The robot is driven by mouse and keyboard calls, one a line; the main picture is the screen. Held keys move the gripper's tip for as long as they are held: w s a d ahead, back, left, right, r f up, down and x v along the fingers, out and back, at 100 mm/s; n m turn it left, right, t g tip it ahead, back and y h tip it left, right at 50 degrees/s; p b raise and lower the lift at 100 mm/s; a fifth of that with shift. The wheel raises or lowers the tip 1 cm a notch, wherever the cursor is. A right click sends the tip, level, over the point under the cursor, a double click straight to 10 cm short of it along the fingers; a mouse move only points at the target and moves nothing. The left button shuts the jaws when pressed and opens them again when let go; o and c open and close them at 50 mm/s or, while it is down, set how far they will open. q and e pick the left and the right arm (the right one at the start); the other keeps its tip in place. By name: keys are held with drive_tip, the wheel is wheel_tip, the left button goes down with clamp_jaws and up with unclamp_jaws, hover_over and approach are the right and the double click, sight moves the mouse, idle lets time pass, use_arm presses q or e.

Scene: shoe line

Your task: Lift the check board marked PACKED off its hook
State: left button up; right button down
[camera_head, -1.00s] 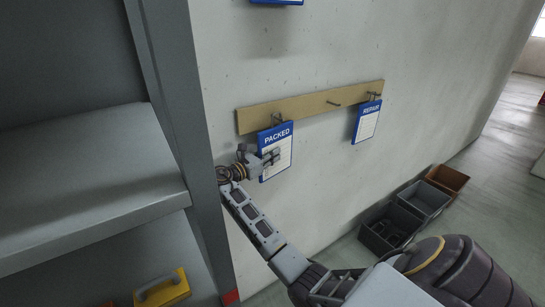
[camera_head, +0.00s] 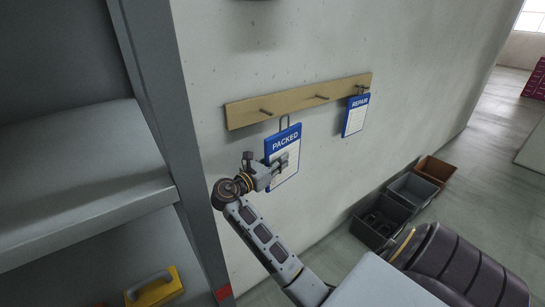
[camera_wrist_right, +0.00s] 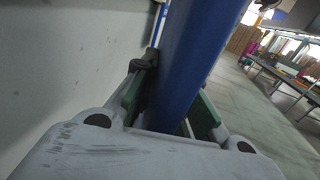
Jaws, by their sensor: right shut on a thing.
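The check board marked PACKED (camera_head: 284,144) is blue with a white sheet. In the head view its wire loop stands clear to the right of the left hook (camera_head: 266,112), which is bare. My right gripper (camera_head: 281,163) is shut on the board's left edge and covers part of the sheet. In the right wrist view the blue board (camera_wrist_right: 190,70) stands between my finger pads and fills the middle. The board hangs upright, slightly tilted. My left gripper is not in view.
A wooden rail (camera_head: 300,99) on the wall carries several hooks. The REPAIR board (camera_head: 355,115) hangs at its right end. Grey shelving (camera_head: 160,110) stands close on the left. Dark, grey and brown bins (camera_head: 436,171) line the wall's foot.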

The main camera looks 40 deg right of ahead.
drive_tip(key=s, duration=0.7)
drive_tip(key=shift+s+a, duration=0.3)
drive_tip(key=shift+a, duration=0.15)
drive_tip(key=shift+w, duration=0.15)
idle(0.5)
